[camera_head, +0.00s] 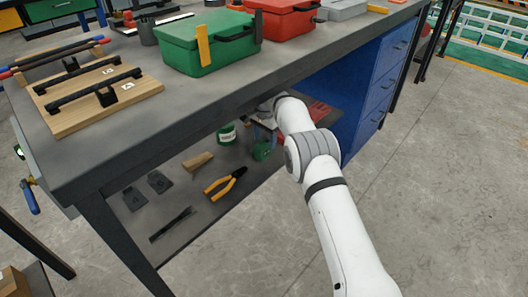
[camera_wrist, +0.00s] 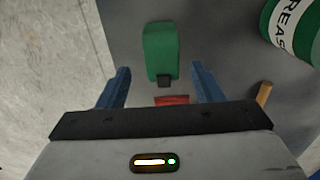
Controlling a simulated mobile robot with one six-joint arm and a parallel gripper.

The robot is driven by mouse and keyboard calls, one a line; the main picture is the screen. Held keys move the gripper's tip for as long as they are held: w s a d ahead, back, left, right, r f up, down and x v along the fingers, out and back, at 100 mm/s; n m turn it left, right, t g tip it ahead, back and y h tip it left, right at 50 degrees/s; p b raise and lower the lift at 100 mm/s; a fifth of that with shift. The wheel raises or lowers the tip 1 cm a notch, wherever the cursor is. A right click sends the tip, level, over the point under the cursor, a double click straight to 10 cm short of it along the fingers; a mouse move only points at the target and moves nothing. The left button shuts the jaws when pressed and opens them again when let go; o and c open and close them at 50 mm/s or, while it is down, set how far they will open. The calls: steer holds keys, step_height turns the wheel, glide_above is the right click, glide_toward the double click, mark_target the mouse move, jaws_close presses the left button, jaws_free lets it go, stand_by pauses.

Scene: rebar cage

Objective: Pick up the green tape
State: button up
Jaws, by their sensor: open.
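The green tape (camera_wrist: 160,50) looks like a rounded green case with a small dark tab at its near end. In the wrist view it lies on the grey lower shelf, ahead of and between the fingertips. In the head view it shows as a small green shape (camera_head: 262,151) on the lower shelf, partly hidden by my arm. My gripper (camera_wrist: 160,70) has its two blue fingers apart, one to each side of the tape's near end, with nothing held. I cannot tell how much height separates the fingers from the tape. In the head view the fingers are hard to make out.
A green-and-white grease can (camera_wrist: 290,30) stands close on the right, also in the head view (camera_head: 227,134). Orange pliers (camera_head: 225,184) and a wooden block (camera_head: 197,161) lie on the shelf. The workbench top (camera_head: 200,105) overhangs my arm. Blue drawers (camera_head: 375,85) stand to the right.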

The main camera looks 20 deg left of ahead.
mark_target(263, 144)
steer(key=f, duration=0.1)
steer(key=f+b, duration=0.1)
steer(key=f, duration=0.1)
steer(key=f+b, duration=0.1)
steer(key=f, duration=0.1)
steer(key=shift+s+a, duration=0.25)
steer(key=shift+s, duration=0.05)
steer(key=shift+c, duration=0.6)
steer(key=c, duration=1.1)
steer(key=shift+r, duration=0.15)
